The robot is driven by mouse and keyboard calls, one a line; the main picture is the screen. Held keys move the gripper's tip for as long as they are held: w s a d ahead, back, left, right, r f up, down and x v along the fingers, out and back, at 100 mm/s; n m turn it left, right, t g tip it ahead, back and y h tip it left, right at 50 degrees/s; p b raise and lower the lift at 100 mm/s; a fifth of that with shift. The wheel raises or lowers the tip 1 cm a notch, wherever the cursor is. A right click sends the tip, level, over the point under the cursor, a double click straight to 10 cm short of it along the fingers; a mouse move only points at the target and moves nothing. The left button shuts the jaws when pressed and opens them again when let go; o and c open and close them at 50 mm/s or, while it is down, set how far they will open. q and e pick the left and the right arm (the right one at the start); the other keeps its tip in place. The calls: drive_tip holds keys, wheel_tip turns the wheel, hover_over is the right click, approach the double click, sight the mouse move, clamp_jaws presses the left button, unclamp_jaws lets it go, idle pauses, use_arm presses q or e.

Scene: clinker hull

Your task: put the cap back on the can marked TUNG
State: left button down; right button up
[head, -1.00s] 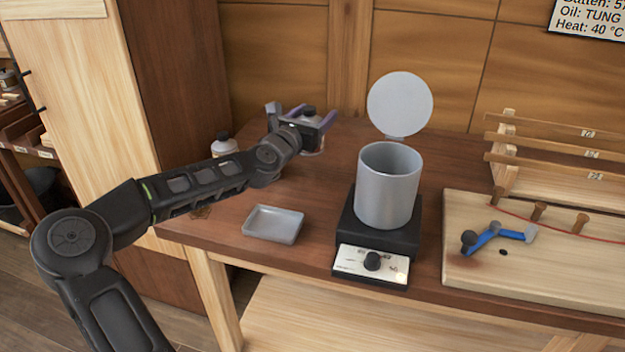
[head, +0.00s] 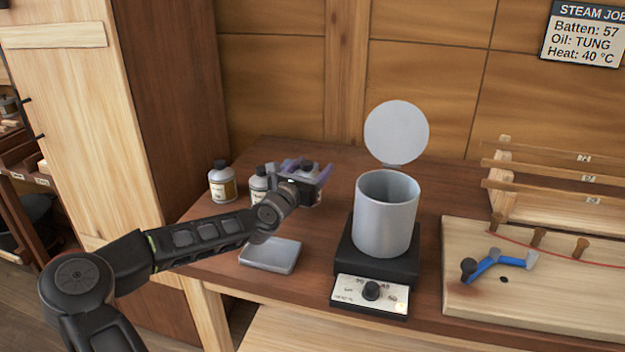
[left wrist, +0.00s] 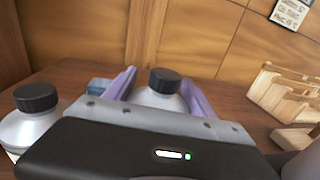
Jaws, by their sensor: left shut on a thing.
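My left gripper (head: 312,172) is shut around a pale can (head: 312,197) with a black cap. In the left wrist view the purple fingers flank this can's shoulder (left wrist: 155,98), with its black cap (left wrist: 164,80) showing above. I cannot tell whether its base touches the bench. Two more pale cans stand to its left: one dark-capped (head: 222,184) at the far left, one (head: 259,186) close beside my gripper. No label is readable as TUNG. No separate loose cap can be made out. My right gripper is not in view.
A grey pot (head: 386,218) with its lid (head: 396,133) raised stands on a black heater (head: 373,290). A shallow grey tray (head: 270,256) lies below my left forearm. A pale board (head: 560,270) with pegs and a blue tool (head: 497,263) is at the right. A wall sign (head: 583,42) reads Oil: TUNG.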

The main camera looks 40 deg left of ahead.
use_arm(q)
drive_tip(key=shift+f, duration=1.5)
drive_tip(key=shift+f, duration=0.1)
drive_tip(key=shift+c, duration=1.6)
unclamp_jaws()
drive_tip(key=shift+f, duration=0.1)
drive_tip(key=shift+r, duration=0.2)
drive_tip(key=shift+s+f, duration=0.1)
drive_tip(key=shift+s, duration=0.1)
drive_tip(key=s, duration=0.3)
drive_tip(key=s+d, duration=0.1)
drive_tip(key=s, duration=0.3)
drive_tip(key=s+d, duration=0.1)
drive_tip(key=s, duration=0.3)
drive_tip(key=shift+s, duration=0.25)
